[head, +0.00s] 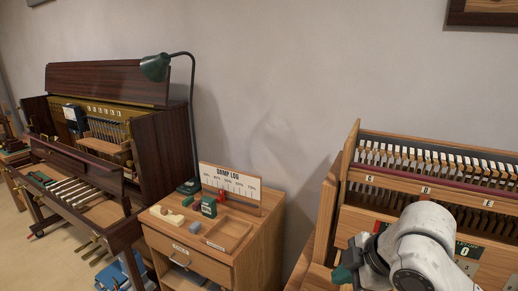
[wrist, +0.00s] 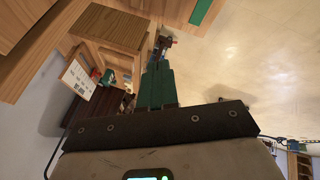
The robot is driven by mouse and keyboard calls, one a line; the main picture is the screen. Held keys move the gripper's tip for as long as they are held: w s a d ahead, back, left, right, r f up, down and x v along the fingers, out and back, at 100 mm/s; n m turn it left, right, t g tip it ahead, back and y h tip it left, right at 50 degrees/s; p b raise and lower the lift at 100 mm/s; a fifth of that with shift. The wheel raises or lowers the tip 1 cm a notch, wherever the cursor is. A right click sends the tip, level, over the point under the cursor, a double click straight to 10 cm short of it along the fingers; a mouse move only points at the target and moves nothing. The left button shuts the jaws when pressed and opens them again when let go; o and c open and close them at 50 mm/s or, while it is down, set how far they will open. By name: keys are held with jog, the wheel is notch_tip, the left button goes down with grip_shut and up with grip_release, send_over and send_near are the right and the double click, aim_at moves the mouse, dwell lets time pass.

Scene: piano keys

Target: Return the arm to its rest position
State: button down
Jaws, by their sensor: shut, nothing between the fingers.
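My gripper (head: 345,273) is at the lower right of the head view, beside the left end of the wooden key cabinet (head: 352,215). Its green fingers point left, and my white arm comes in from the lower right. In the wrist view my green gripper fingers (wrist: 158,84) are closed together, with nothing held between them.
A small wooden cabinet (head: 193,262) stands left of my gripper, with a damp log board (head: 231,187), small blocks and a tray on top. A dark piano (head: 160,150) with opened works and a green lamp (head: 156,67) stand further left. Pale floor (wrist: 245,60) is clear in the wrist view.

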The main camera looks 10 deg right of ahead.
jog(key=a+m+t+y, duration=0.2)
jog(key=a+m, duration=0.3)
jog(key=a, duration=0.2)
jog(key=s+d+f+m+g+h, duration=0.1)
jog(key=s+f+m, duration=0.5)
jog(key=s+f, duration=0.4)
jog(key=s+d+f+m+g+h, duration=0.2)
jog(key=s+d+f, duration=0.4)
jog(key=s, duration=0.4)
jog(key=s+d+f+m+g+h, duration=0.3)
jog(key=s+d+f, duration=0.2)
jog(key=s, duration=0.6)
notch_tip(320, 180, down, 2)
jog(key=shift+s+d+f, duration=0.2)
jog(key=shift+s+d, duration=0.1)
jog(key=shift+d, duration=0.1)
jog(key=shift+m, duration=0.3)
